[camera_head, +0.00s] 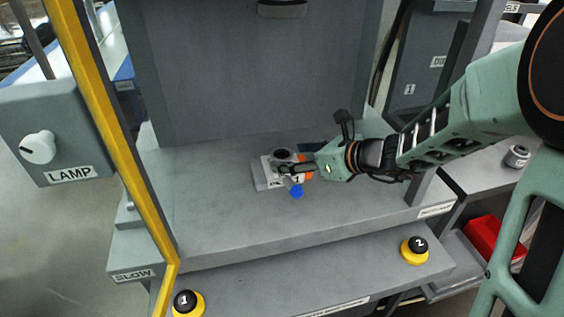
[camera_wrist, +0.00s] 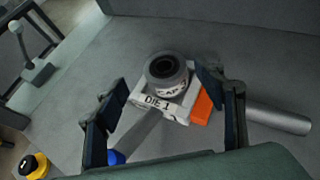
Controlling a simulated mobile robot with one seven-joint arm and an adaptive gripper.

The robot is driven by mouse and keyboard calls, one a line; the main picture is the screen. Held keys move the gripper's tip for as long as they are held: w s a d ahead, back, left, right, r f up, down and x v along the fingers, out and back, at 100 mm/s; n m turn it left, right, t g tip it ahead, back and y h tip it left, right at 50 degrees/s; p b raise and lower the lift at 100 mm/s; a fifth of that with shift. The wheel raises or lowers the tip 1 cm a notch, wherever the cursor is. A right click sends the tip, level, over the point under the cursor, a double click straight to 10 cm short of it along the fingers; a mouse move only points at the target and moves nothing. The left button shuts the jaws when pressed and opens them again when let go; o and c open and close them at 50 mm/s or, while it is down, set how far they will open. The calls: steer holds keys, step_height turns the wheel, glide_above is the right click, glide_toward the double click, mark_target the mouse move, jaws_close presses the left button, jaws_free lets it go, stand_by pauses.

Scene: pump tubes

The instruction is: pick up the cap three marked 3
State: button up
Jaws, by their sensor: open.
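A grey round cap-like cylinder (camera_wrist: 165,66) with a dark hollow top and a white label stands on a white block (camera_wrist: 181,110) marked DIE 1. Its label is not clear enough to read as a 3. In the head view, its dark round top (camera_head: 282,153) shows just behind my gripper (camera_head: 294,169). In the wrist view, my gripper (camera_wrist: 164,84) is open, with one finger to each side of the block and cylinder. No contact can be made out. Another small grey round piece (camera_head: 517,156) with a pale label lies on the right-hand shelf.
An orange piece (camera_wrist: 201,107) adjoins the block. A blue knob (camera_head: 296,191) is in front of it. A grey rod (camera_wrist: 279,118) lies to the right. Buttons 1 (camera_head: 187,304) and 2 (camera_head: 414,249) are on the front ledge. A yellow post (camera_head: 108,127) stands left. The grey deck is mostly bare.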

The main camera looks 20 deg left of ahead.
mark_target(283, 154)
steer(key=x, duration=0.5)
steer(key=shift+w, duration=0.3)
steer(key=shift+d, duration=0.1)
steer(key=shift+c, duration=0.4)
steer(key=shift+r, duration=0.1)
steer(key=c, duration=1.6)
